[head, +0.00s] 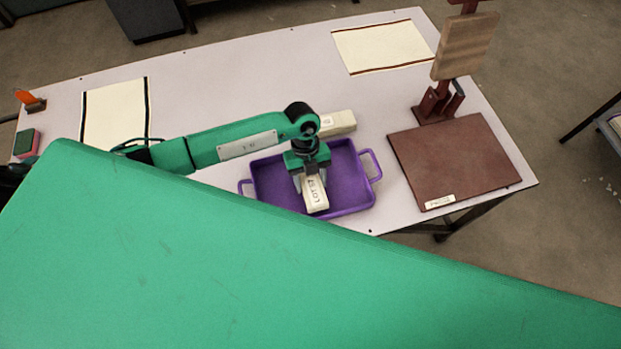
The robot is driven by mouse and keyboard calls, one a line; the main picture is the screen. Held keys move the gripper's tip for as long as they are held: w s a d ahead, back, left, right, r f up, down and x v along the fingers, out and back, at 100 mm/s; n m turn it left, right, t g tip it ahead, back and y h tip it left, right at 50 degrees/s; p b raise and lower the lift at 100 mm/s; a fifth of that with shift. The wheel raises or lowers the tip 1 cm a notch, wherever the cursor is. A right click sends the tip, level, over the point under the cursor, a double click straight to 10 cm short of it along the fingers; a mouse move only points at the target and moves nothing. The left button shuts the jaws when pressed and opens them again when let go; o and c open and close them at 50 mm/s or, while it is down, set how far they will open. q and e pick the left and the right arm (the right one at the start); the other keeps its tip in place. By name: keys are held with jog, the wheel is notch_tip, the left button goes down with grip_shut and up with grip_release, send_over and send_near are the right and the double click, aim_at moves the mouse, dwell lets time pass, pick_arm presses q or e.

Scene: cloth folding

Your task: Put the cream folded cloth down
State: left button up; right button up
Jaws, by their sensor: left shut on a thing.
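The cream folded cloth (317,199) is a narrow pad with dark printed letters on its face. My left gripper (310,179) points down and is shut on the cloth's upper part. The cloth is over the purple tray (369,166), toward its front side. I cannot tell whether the cloth touches the tray floor. The gripper hides part of the cloth and of the tray. My right gripper is not in view.
A second cream block (338,123) lies behind the tray. A brown board (455,160) and a dark red stand with a wooden panel (466,46) are at right. Two cream mats (114,112) (383,46) lie on the pale table (230,95). My green body covers the foreground.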

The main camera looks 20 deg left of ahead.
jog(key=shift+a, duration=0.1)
pick_arm(q)
jog(key=o, duration=1)
jog(key=shift+f, duration=0.15)
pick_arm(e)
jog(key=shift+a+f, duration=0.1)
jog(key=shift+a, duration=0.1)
pick_arm(q)
jog(key=b+v, duration=0.2)
jog(key=v, duration=0.9)
jog(key=shift+r, duration=0.25)
jog(key=shift+w+a+r, duration=0.1)
jog(key=shift+r, duration=0.3)
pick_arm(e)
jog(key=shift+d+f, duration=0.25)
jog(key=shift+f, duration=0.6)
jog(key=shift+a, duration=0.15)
